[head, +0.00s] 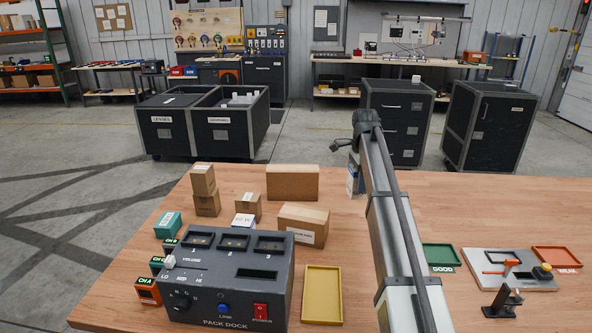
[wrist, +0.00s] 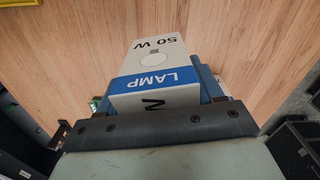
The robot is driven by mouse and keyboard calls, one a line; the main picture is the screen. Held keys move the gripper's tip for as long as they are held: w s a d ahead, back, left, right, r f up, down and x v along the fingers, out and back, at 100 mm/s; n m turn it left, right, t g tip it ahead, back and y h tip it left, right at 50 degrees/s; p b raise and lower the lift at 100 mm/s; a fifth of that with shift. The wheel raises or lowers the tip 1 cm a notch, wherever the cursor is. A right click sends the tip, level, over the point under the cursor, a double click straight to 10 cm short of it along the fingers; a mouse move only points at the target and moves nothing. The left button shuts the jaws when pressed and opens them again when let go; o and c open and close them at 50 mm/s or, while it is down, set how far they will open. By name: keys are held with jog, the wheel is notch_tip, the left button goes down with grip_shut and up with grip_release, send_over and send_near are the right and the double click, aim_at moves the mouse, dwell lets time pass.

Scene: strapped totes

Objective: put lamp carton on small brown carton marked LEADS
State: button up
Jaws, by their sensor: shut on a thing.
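The lamp carton (wrist: 155,65) is white with a blue band reading LAMP and the print 50 W. My gripper (wrist: 158,118) is shut on it in the wrist view. In the head view the lamp carton (head: 351,182) shows beside my arm, right of the brown cartons and partly hidden by the arm. My gripper is mostly hidden there. Small brown cartons stand at the left: one (head: 203,179) on top of another (head: 207,206), and a single one (head: 249,204) to their right. I cannot read LEADS on any of them.
A larger brown carton (head: 292,183) and a labelled one (head: 303,225) stand nearby. A white and blue box (head: 243,222) and a teal box (head: 168,225) are close by. The pack dock (head: 228,280) and yellow tray (head: 322,295) are in front. Right of my arm the back tabletop is clear.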

jog(key=w+a+r+n, duration=0.1)
jog(key=w+a+r, duration=0.35)
jog(key=a, duration=0.55)
jog(key=w+a+r+n, duration=0.1)
jog(key=w+a+r, duration=0.3)
jog(key=a, duration=0.6)
notch_tip(320, 180, up, 3)
jog(key=m, duration=0.1)
send_over(293, 168)
jog(key=shift+w+f+m, duration=0.1)
jog(key=shift+f+m, duration=0.75)
jog(key=shift+f, duration=1.65)
jog(key=shift+f+m, duration=0.85)
jog(key=shift+f, duration=1.6)
jog(key=o, duration=1.1)
jog(key=shift+f, duration=0.1)
notch_tip(293, 168, up, 12)
jog(key=shift+r, duration=0.15)
